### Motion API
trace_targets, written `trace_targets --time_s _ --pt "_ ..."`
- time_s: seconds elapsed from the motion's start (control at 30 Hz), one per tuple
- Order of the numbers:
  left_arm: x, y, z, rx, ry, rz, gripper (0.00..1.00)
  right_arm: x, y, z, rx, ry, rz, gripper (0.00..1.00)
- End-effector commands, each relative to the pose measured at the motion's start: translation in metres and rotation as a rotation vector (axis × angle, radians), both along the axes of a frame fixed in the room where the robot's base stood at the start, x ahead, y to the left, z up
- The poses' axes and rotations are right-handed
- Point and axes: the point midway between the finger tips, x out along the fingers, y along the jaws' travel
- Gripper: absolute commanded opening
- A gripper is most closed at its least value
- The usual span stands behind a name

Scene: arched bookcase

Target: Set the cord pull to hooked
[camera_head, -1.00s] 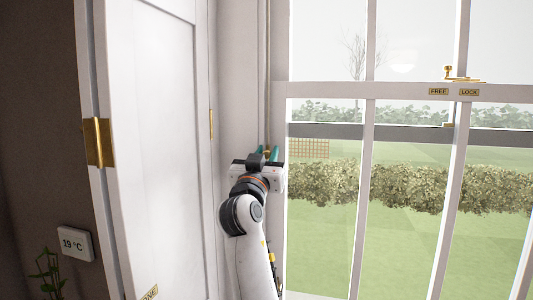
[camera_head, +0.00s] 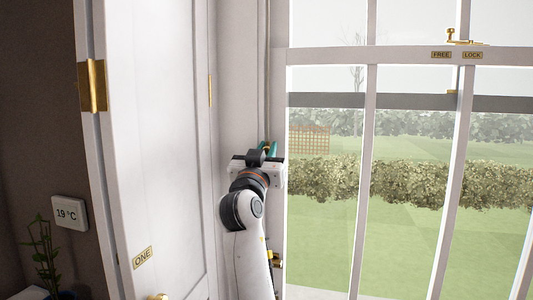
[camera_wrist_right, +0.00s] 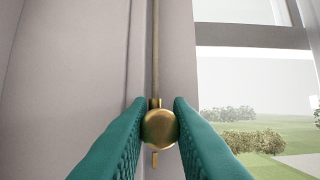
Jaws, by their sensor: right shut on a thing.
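The cord pull is a round brass knob (camera_wrist_right: 159,128) at the bottom of a thin tan cord (camera_wrist_right: 155,50). The cord also shows in the head view (camera_head: 268,90), hanging along the white frame left of the window. My right gripper (camera_head: 267,148) has green fingers shut on the knob, one on each side, as the right wrist view shows. A short brass tip shows below the knob. A small brass and dark fitting (camera_head: 275,259) sits lower on the frame, partly hidden by my right arm. My left gripper is not in view.
The sash window (camera_head: 325,130) is right of the cord, with a brass latch (camera_head: 455,37) and FREE and LOCK labels. A white door panel (camera_head: 155,150) marked ONE stands left. A thermostat (camera_head: 72,213) and plant are at far left.

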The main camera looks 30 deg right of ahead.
Motion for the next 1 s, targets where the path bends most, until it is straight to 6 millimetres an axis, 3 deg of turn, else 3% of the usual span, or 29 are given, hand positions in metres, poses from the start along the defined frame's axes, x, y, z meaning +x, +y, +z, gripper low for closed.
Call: trace_targets --time_s 0.03,0.37,0.4,0.43,0.77,1.0 --pt "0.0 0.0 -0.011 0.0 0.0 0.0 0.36 0.001 0.0 -0.013 0.004 0.006 0.0 0.0" --pt "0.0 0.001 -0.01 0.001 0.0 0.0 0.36 0.002 0.0 -0.014 0.009 0.013 -0.001 0.0" --pt "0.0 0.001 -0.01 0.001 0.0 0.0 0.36 0.002 0.0 -0.015 0.009 0.013 -0.001 0.2" --pt "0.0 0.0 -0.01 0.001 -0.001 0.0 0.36 0.002 0.0 -0.015 0.009 0.013 -0.001 0.25" --pt "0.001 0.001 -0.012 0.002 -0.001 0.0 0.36 -0.001 0.002 -0.013 0.004 0.005 0.001 0.26" --pt "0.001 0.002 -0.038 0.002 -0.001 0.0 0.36 -0.022 0.029 -0.033 0.006 0.003 0.004 0.26"
